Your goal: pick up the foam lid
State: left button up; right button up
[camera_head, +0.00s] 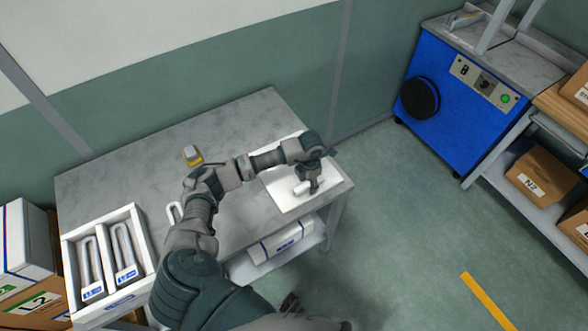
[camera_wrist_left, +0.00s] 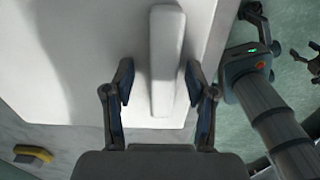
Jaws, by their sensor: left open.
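The foam lid (camera_head: 284,201) is a flat white slab with a raised white bar handle, lying near the right end of the grey table. It also fills much of the left wrist view (camera_wrist_left: 75,50), with the handle (camera_wrist_left: 164,70) running up the middle. My left gripper (camera_head: 307,188) is above the lid, and its fingers (camera_wrist_left: 157,85) stand open on either side of the handle, with a gap on each side. My right gripper (camera_wrist_left: 283,42) shows at the right of the left wrist view, away from the lid, with its fingers apart.
A yellow-and-grey object (camera_head: 193,156) lies on the table (camera_head: 130,175). A white tray (camera_head: 68,255) with U-shaped items is at the table's left. A white box (camera_head: 285,240) sits on the shelf below. A blue machine (camera_head: 440,115) stands apart at right.

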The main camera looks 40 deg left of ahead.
pick_arm(q)
jog(key=shift+f, duration=0.25)
jog(key=shift+d+r, duration=0.1)
jog(key=shift+d, duration=0.05)
jog(key=shift+c, duration=0.5)
grip_shut()
